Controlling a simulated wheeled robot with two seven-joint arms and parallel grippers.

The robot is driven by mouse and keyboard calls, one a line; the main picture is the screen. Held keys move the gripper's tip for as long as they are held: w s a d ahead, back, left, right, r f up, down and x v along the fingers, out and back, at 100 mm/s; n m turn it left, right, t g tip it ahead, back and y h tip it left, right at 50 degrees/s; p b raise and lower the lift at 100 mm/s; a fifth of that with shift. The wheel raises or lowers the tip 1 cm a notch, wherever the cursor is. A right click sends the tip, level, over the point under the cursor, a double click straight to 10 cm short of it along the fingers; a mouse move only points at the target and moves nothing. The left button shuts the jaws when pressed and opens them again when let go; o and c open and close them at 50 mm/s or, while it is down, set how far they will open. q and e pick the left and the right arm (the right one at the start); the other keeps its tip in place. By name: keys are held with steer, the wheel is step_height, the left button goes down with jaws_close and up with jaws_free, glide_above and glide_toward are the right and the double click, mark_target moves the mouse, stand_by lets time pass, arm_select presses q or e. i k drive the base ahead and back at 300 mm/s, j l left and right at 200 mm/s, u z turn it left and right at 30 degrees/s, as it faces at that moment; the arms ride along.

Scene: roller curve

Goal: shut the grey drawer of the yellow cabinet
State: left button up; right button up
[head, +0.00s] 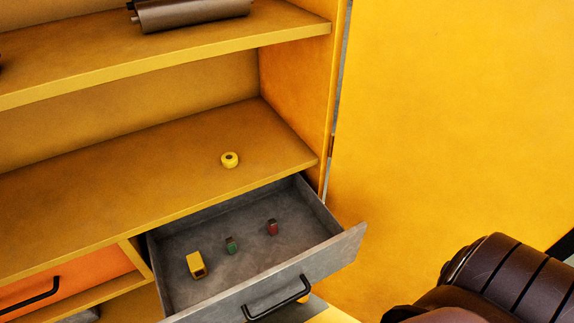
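The grey drawer (335,248) of the yellow cabinet (297,90) is pulled out below the cabinet's lower shelf. Its black bar handle (277,305) is on the front panel, near the bottom of the head view. Inside the drawer lie a yellow block (196,265), a small green item (232,245) and a small red item (272,227). A dark brown rounded part of my own arm shows at the bottom right, to the right of the drawer. Neither gripper's fingers are visible.
A yellow ring (230,160) lies on the shelf above the drawer. A dark cylinder (193,12) lies on the upper shelf. A large yellow panel (450,120) stands at the right.

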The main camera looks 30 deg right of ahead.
mark_target(267, 274)
steer(key=k+z, duration=0.15)
steer(key=z, duration=0.55)
